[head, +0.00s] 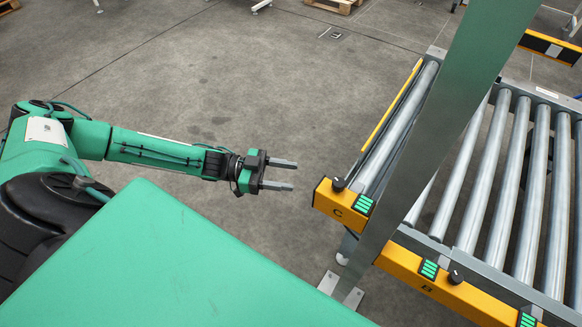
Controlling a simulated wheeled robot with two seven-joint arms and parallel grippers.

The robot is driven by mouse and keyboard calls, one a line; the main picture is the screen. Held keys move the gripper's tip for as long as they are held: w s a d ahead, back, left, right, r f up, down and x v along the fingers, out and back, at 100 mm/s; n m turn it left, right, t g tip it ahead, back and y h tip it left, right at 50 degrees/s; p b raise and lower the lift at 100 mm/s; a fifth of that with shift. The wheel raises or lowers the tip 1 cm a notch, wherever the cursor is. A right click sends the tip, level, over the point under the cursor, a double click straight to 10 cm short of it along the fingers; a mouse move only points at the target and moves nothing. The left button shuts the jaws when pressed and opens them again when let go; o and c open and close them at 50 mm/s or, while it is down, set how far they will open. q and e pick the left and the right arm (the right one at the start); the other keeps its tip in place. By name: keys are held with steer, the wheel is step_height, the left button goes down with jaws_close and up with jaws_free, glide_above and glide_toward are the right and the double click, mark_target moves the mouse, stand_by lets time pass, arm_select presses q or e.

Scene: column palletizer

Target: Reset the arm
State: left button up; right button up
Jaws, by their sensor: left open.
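My left arm (158,148) is green and reaches in from the left over the bare floor. My left gripper (294,175) is at its end, with two grey fingers apart and pointing right. Nothing is between the fingers. The gripper is left of the roller conveyor's yellow corner and apart from it. My right arm and right gripper are not in view.
A roller conveyor (493,232) with a yellow front rail (448,290) and green-lit panels fills the right side. A wooden pallet (334,5) lies at the far top. The grey floor (230,60) around the gripper is clear.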

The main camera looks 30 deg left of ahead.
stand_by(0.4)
arm_select(q)
steer(key=w+d+f+n+t+y, duration=0.1)
steer(key=w+f+t+y, duration=0.1)
steer(key=w+f, duration=0.4)
steer(key=w+f+n+t+y, duration=0.1)
steer(key=w+f+t+y, duration=0.15)
steer(key=f, duration=0.65)
steer(key=s+a+f+n+y, duration=0.2)
steer(key=f+y, duration=0.2)
steer(key=f, duration=0.6)
steer(key=s+a+f+n+y, duration=0.2)
steer(key=f+n+y, duration=0.15)
steer(key=f, duration=0.65)
steer(key=s+f+n+g+y, duration=0.1)
steer(key=s+f+g+y, duration=0.15)
steer(key=s+f, duration=0.65)
steer(key=s+f+n+g+y, duration=0.1)
steer(key=s+f+g, duration=0.2)
steer(key=s+f, duration=0.6)
steer(key=s+d+f+n+g, duration=0.1)
steer(key=s+d+f+g, duration=0.1)
steer(key=s, duration=1)
steer(key=s+d+f+g+y, duration=0.1)
steer(key=s+d+g, duration=0.1)
steer(key=s, duration=1)
steer(key=shift+f+n+g, duration=0.35)
steer(key=shift+g, duration=0.05)
